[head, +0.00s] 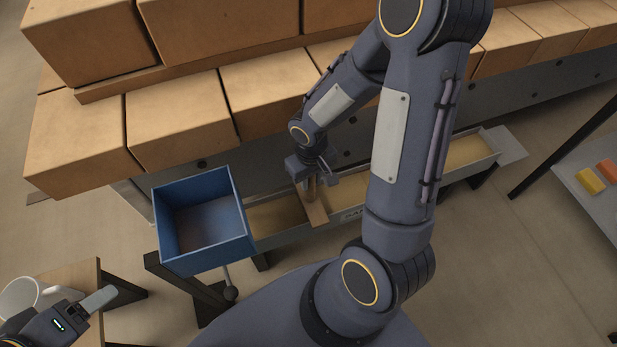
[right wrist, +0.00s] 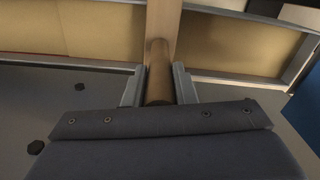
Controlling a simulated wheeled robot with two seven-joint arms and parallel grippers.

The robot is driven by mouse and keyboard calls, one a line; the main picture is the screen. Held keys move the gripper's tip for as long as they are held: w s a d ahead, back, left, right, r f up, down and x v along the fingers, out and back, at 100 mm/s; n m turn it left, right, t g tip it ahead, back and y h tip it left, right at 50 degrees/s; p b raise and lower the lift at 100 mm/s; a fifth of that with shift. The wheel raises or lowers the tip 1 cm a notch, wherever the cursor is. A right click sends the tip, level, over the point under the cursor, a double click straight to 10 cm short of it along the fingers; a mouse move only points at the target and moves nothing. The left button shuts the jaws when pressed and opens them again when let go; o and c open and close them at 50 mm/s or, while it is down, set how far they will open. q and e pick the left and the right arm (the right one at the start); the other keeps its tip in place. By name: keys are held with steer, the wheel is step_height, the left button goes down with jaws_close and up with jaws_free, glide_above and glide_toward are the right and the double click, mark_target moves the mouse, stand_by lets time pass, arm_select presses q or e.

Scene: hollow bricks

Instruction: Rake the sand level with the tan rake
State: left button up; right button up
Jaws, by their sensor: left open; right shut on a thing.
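The sand lies in a long shallow trough with grey walls; the sand (head: 277,216) shows on both sides of the rake in the head view and also in the right wrist view (right wrist: 75,35). The tan rake (head: 314,209) has a flat board lying across the trough and a round handle (right wrist: 158,80). My right gripper (head: 313,181) is shut on that handle; its fingers (right wrist: 158,88) stand on either side of it. Whether the board touches the sand I cannot tell. My left gripper (head: 92,305) is open and empty at the lower left, far from the trough.
A blue open box (head: 203,252) stands at the trough's left end. Stacked tan bricks (head: 180,132) line the back. A white mug (head: 22,296) is on a small wooden table (head: 85,275) near my left gripper. A grey table (head: 590,197) at the right holds yellow and orange blocks.

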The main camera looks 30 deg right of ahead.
steer(key=s+d+p, duration=0.2)
steer(key=d+p, duration=0.1)
steer(key=d, duration=0.8)
steer(key=shift+s+d, duration=0.25)
steer(key=shift+s, duration=0.15)
steer(key=s+d+p, duration=0.2)
steer(key=d+p, duration=0.2)
steer(key=d, duration=0.7)
steer(key=shift+s+d, duration=0.35)
steer(key=shift+s, duration=0.05)
steer(key=shift+d, duration=0.15)
